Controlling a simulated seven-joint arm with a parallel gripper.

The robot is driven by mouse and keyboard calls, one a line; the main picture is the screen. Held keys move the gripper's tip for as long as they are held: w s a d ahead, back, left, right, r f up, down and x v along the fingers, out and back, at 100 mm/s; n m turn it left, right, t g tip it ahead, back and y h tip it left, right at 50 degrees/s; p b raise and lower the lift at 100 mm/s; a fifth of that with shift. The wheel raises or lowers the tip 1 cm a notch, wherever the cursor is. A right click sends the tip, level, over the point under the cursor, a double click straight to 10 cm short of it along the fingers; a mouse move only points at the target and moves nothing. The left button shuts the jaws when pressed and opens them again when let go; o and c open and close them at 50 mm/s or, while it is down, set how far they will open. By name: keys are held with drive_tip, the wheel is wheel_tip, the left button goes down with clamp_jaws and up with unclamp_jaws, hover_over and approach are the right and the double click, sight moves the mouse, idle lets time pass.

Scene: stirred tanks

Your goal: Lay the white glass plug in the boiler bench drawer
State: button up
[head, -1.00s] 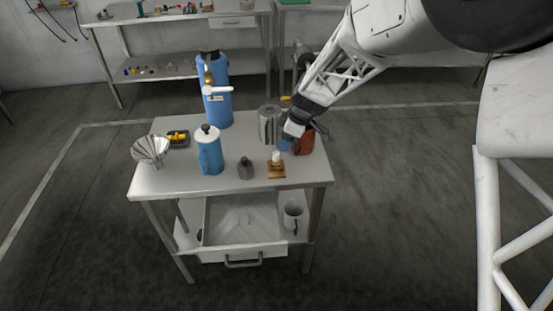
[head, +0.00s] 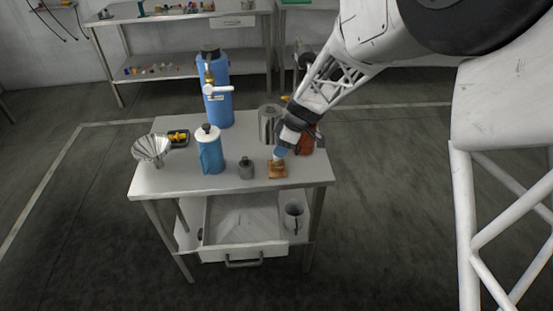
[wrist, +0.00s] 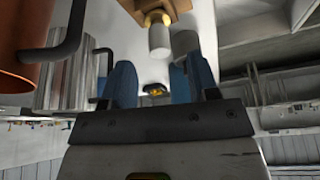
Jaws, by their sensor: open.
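The white glass plug (wrist: 158,40) stands on a small wooden block (head: 277,171) at the front right of the bench top. In the wrist view the plug lies ahead of the gap between my blue finger pads. In the head view my gripper (head: 281,153) hides the plug. My gripper, which also shows in the wrist view (wrist: 160,80), is open with nothing held between its fingers. The boiler bench drawer (head: 222,256) is pulled out below the bench top, and its visible inside looks bare.
A mug (head: 293,216) stands on the lower shelf.

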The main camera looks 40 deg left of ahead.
drive_tip(key=shift+x, duration=2.2)
clamp_jaws()
drive_tip(key=shift+r, duration=0.15)
drive_tip(key=shift+r, duration=0.4)
wheel_tip(320, 180, up, 3)
drive_tip(key=shift+s+f, duration=0.1)
drive_tip(key=shift+f, duration=0.05)
drive_tip(key=s+d+r, duration=0.1)
drive_tip(key=s+d, duration=0.8)
drive_tip(key=d, duration=0.3)
drive_tip(key=shift+s+d, duration=0.25)
drive_tip(key=shift+s, duration=0.15)
drive_tip(key=shift+r, duration=0.15)
